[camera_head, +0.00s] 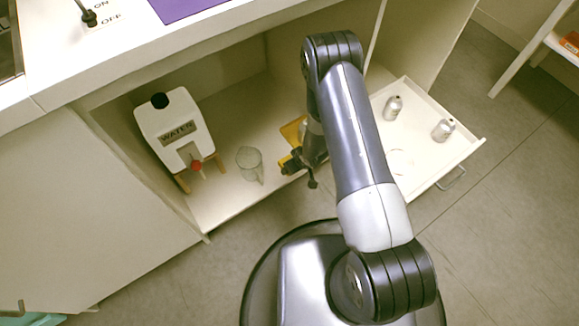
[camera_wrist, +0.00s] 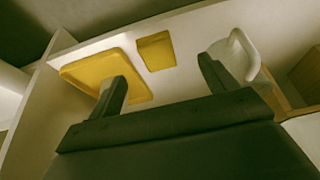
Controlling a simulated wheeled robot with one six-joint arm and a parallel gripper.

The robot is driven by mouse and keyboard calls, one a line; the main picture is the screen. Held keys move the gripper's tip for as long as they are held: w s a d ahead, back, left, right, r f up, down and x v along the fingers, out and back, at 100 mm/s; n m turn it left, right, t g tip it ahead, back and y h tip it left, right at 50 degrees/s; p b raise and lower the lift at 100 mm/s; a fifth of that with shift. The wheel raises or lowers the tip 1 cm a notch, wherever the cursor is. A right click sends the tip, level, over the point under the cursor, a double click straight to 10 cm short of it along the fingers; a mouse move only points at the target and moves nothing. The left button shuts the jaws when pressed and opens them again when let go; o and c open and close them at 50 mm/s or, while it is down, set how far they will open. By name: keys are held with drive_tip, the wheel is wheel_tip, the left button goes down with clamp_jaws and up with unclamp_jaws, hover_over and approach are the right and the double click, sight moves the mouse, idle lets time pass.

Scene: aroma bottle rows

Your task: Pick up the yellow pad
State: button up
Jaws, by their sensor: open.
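In the wrist view a small, flat yellow pad (camera_wrist: 156,52) lies on the pale cabinet floor, between a yellow tray and a clear jug. My gripper (camera_wrist: 163,70) is open and empty, with its fingers spread on either side of the pad's direction. The pad appears just beyond the fingertips and not touched. The left finger overlaps the yellow tray (camera_wrist: 78,72) in the picture. In the head view my gripper (camera_head: 297,167) is inside the open cabinet, and my arm hides much of the area. Some yellow (camera_head: 292,131) shows beside it; the pad is mostly hidden there.
The clear jug (camera_head: 249,164) stands close to my gripper; its handle side shows in the wrist view (camera_wrist: 236,52). A white water tank (camera_head: 174,128) with a red tap stands at the left. An open drawer (camera_head: 421,169) with two silver bottles (camera_head: 393,107) juts out at the right.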

drive_tip(key=b+x, duration=0.1)
drive_tip(key=x, duration=0.3)
drive_tip(key=shift+d+f, duration=0.1)
drive_tip(key=shift+f, duration=0.05)
drive_tip(key=b+x, duration=0.1)
drive_tip(key=x, duration=0.1)
drive_tip(key=w+b+x, duration=0.1)
drive_tip(key=x, duration=0.2)
drive_tip(key=shift+d, duration=0.15)
drive_tip(key=shift+c, duration=0.6)
drive_tip(key=c, duration=1)
drive_tip(key=shift+o, duration=0.2)
drive_tip(key=shift+r, duration=0.25)
